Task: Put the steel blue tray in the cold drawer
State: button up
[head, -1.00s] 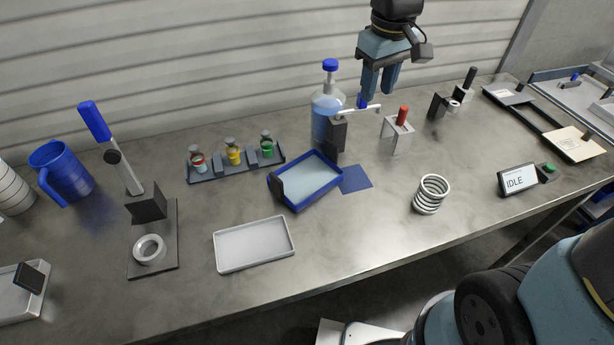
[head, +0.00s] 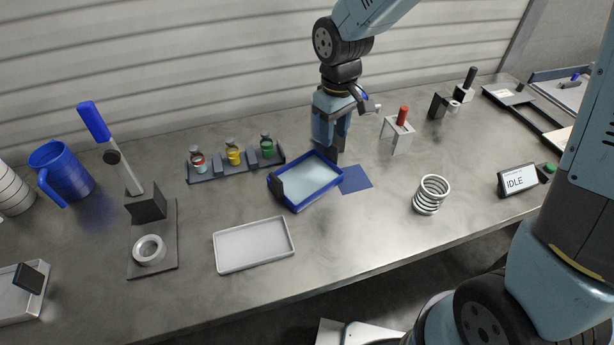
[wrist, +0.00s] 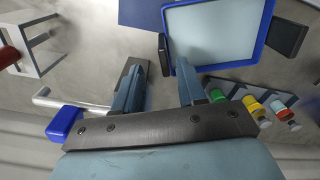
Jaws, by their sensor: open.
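The tray with a dark blue rim and pale steel-blue floor (head: 313,177) lies on the bench in the head view, with dark blocks at its ends. It fills the top of the wrist view (wrist: 213,32). My gripper (head: 329,153) is open and points down at the tray's far right end. In the wrist view my two fingers (wrist: 160,66) are apart, and a small dark block (wrist: 165,54) at the tray's near edge lies just beyond their tips. I cannot tell whether they touch. I cannot make out a cold drawer.
A vial rack (head: 237,166) stands close behind the tray. A blue square (head: 356,180) lies to its right, and a pale empty tray (head: 253,244) lies in front. A grey stand with a red-topped item (head: 398,130) and a coil (head: 431,194) are farther right. My arm covers the right side.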

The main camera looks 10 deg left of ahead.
aim_at(331, 149)
jog(key=shift+s+a+f, duration=0.1)
jog(key=shift+s+f, duration=0.05)
jog(key=shift+f, duration=2.7)
grip_shut()
